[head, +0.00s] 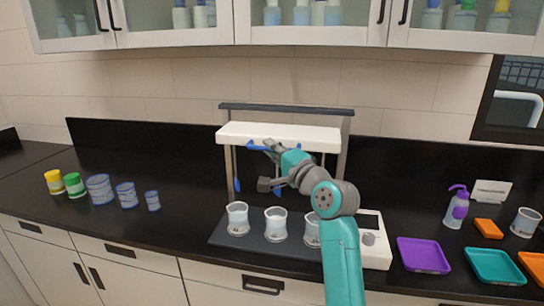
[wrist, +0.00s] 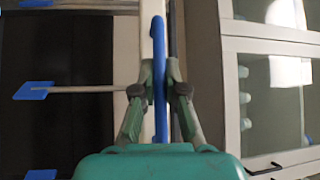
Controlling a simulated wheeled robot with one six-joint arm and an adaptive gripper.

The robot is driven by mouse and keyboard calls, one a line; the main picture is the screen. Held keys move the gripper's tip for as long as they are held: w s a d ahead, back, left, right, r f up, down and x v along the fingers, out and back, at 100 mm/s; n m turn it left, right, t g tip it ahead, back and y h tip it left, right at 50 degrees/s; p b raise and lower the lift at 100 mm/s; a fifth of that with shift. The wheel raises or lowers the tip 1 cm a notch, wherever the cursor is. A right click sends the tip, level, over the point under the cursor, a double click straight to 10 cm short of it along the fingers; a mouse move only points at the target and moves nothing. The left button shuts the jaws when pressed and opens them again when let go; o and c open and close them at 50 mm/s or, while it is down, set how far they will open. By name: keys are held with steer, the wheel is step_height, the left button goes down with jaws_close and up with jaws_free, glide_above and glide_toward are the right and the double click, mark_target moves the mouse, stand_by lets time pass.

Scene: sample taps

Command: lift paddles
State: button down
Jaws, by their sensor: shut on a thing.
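A paddle stirrer with a white head beam (head: 300,133) stands on a dark base (head: 250,247). A blue bar (wrist: 159,40) runs along the front of the beam; it also shows in the head view (head: 256,147). My gripper (wrist: 159,78) is shut on this bar, one finger on each side; it also shows in the head view (head: 270,149). Blue paddles on thin rods hang below the beam. The left paddle (head: 237,185) hangs above the left beaker (head: 238,218); one paddle shows clearly in the wrist view (wrist: 33,91). My arm hides part of the right side.
More glass beakers stand on the base, one in the middle (head: 276,224). Jars and tubs (head: 100,189) stand at left. A purple tray (head: 423,255), a teal tray (head: 494,266) and a wash bottle (head: 456,207) are at right. Wall cabinets (head: 310,22) hang above.

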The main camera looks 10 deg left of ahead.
steer(key=shift+r, duration=0.45)
steer(key=c, duration=1.2)
jaws_free()
steer(key=shift+f, duration=0.1)
steer(key=shift+f, duration=0.1)
steer(key=shift+s+d+f, duration=0.1)
steer(key=shift+s+d, duration=0.15)
steer(key=shift+d, duration=0.05)
steer(key=v, duration=1.1)
steer(key=shift+s, duration=0.15)
